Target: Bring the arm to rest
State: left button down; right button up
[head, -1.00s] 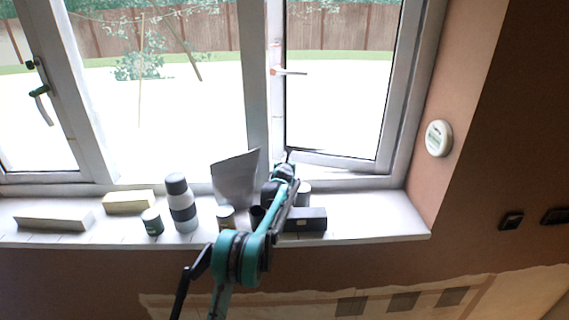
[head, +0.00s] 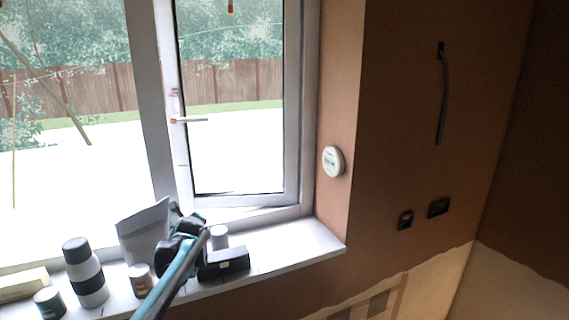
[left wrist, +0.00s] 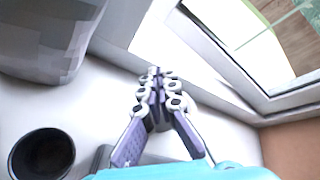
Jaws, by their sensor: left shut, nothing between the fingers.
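My left arm comes in from the bottom of the head view and reaches over the windowsill (head: 310,240). My left gripper (head: 178,212) is over the sill's back part, in front of the window, between a grey upright bag or sheet (head: 143,235) and a black box (head: 224,263). In the left wrist view the gripper (left wrist: 155,75) has its fingers together, with nothing held. There the sill lies beneath it and the window frame (left wrist: 215,60) is ahead to the right. My right gripper is not in view.
A grey-and-white bottle (head: 87,275), small jars (head: 140,278) and a pale block (head: 22,285) stand left along the sill. A white jar (head: 219,238) is behind the box. A dark open cup (left wrist: 42,155) is close by in the wrist view. The sill's right end is clear.

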pick_arm(q)
jog(key=s+d+n, duration=0.1)
jog(key=s, duration=0.2)
jog(key=s+d+n+b, duration=0.1)
jog(key=s+n, duration=0.1)
jog(key=s, duration=0.1)
jog(key=s+d+f+n+g+b, duration=0.1)
jog(key=s+n, duration=0.1)
jog(key=s, duration=0.1)
jog(key=shift+s+d+h, duration=0.15)
jog(key=shift+s+h, duration=0.15)
jog(key=shift+s, duration=0.1)
jog(key=s+d+f+n+g+h+b, duration=0.1)
jog(key=s+f+n, duration=0.5)
jog(key=s, duration=0.6)
jog(key=s+d+f+n+g+h+b, duration=0.1)
jog(key=s+d+f+n+b, duration=0.3)
jog(key=s+f, duration=0.4)
jog(key=s+d+f+n+g+h+b, duration=0.1)
jog(key=s+d+f+n, duration=0.4)
jog(key=s, duration=1.2)
notch_tip(320, 180, down, 2)
jog(key=n+g+b, duration=0.1)
jog(key=n, duration=0.2)
jog(key=shift+d, duration=0.1)
